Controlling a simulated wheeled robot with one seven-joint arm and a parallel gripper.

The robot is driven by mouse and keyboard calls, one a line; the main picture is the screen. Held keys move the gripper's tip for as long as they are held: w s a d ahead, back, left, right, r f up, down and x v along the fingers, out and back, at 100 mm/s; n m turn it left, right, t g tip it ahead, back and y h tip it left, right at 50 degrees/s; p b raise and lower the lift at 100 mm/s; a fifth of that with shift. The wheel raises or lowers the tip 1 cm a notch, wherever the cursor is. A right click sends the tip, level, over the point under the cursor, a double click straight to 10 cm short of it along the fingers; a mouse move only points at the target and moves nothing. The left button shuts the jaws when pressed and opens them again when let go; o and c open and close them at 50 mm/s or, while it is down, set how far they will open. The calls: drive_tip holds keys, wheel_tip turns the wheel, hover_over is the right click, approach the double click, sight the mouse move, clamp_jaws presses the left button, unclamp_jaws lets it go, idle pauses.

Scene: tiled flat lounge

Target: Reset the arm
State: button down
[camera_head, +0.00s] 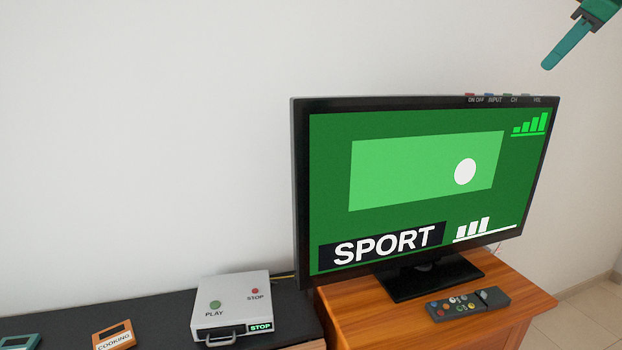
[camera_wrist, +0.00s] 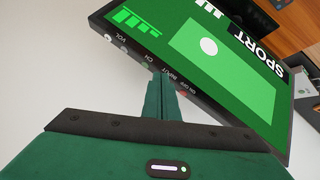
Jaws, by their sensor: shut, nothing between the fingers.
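My gripper (camera_head: 551,65) is at the top right of the head view, with teal fingers pointing down and left. Its fingers are together, with nothing between them. It is above and to the right of the television (camera_head: 427,180), apart from it in the head view. In the wrist view the gripper's closed fingers (camera_wrist: 163,82) point toward the television's top edge (camera_wrist: 150,68), where the button labels are. The television is on and shows a green screen with the word SPORT.
The television stands on a wooden cabinet (camera_head: 360,312) with a remote control (camera_head: 467,304) in front. A white player box (camera_head: 232,300) with PLAY and STOP buttons sits on a black surface (camera_head: 165,312) at left, beside an orange COOKING item (camera_head: 114,337). The wall behind is bare.

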drive_tip(key=s+a+f+m+g, duration=0.2)
drive_tip(key=s+f+m, duration=0.3)
drive_tip(key=f, duration=0.6)
drive_tip(key=s+a+f+m+g, duration=0.1)
drive_tip(key=s+f+m, duration=0.35)
drive_tip(key=f, duration=0.65)
drive_tip(key=s+a+f+m+g, duration=0.2)
drive_tip(key=s+f+g, duration=0.1)
drive_tip(key=s+f, duration=0.8)
drive_tip(key=s+a+f+m+g, duration=0.2)
drive_tip(key=s+f+g, duration=0.1)
drive_tip(key=s+f, duration=0.9)
drive_tip(key=shift+s+a+f+m, duration=0.3)
drive_tip(key=shift+s+a+m, duration=0.05)
drive_tip(key=shift+s, duration=0.8)
drive_tip(key=shift+w, duration=0.1)
drive_tip(key=shift+w+f, duration=0.2)
drive_tip(key=shift+w, duration=0.3)
